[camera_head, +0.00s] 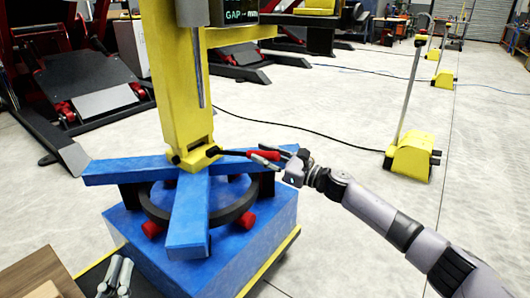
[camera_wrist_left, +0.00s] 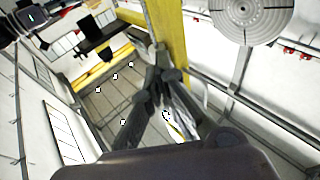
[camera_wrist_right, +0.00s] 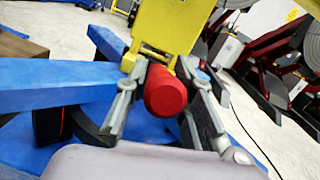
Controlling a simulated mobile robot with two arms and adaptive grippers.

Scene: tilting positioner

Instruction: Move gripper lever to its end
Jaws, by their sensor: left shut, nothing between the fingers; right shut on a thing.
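The gripper lever is a dark rod with a red handle (camera_head: 263,155), set at the base of the yellow column (camera_head: 185,90) of the blue positioner. My right gripper (camera_head: 272,157) reaches in from the right and is shut on the red handle. In the right wrist view the red handle (camera_wrist_right: 164,92) sits between the two fingers (camera_wrist_right: 158,95), just in front of the yellow bracket (camera_wrist_right: 165,28). My left gripper (camera_head: 117,275) is at the lower left in the head view, away from the lever. Its fingers come together with nothing between them in the left wrist view (camera_wrist_left: 158,70).
The positioner's blue base (camera_head: 240,245) has radiating blue arms (camera_head: 188,225) and a dark ring with red rollers. A wooden surface (camera_head: 40,275) is at the lower left. A yellow floor stand (camera_head: 410,155) stands to the right, with a black cable on the open floor.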

